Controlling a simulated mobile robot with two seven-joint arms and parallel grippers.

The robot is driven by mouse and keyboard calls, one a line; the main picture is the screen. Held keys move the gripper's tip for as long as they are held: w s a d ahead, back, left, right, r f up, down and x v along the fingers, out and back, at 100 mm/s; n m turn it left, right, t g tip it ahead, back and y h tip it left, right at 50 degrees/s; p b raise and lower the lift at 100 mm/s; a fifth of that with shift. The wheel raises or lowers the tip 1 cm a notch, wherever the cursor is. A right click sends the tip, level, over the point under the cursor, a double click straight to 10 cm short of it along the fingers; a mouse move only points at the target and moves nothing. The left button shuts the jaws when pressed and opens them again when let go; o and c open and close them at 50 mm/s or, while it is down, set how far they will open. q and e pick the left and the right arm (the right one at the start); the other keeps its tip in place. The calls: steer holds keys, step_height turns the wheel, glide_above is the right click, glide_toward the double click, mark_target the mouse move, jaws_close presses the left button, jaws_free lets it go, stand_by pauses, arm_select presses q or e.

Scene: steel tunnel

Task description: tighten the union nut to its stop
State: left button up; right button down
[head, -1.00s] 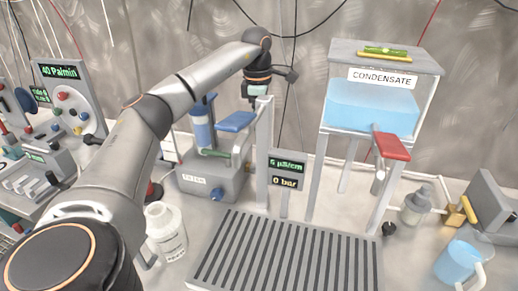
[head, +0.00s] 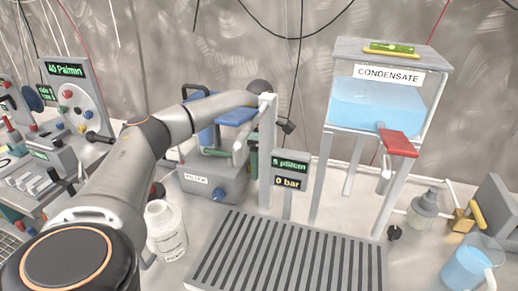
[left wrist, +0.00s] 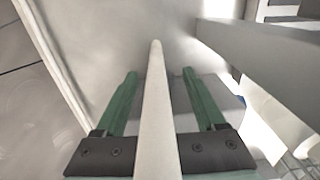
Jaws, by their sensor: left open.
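I cannot make out the union nut with certainty in either view. My left gripper (left wrist: 160,74) is open in the left wrist view, its two green fingers apart. A pale slim bar (left wrist: 155,110) runs lengthwise between the fingers, with a gap on each side; I cannot tell what it belongs to. In the head view my left arm reaches to the post beside the blue lever (head: 238,116) and its pale spout (head: 240,150). The hand there is largely hidden behind the post (head: 267,150). My right gripper is not in view.
A slatted grate (head: 290,255) lies in front. The condensate tank (head: 375,105) with a red lever (head: 398,143) stands at right. A white bottle (head: 166,232) stands by my left arm. A display (head: 290,172) reads 0 bar. A blue-filled jug (head: 467,268) is at lower right.

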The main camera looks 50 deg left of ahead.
arm_select(q)
steer(key=shift+f, duration=0.3)
jaws_close()
stand_by(0.5)
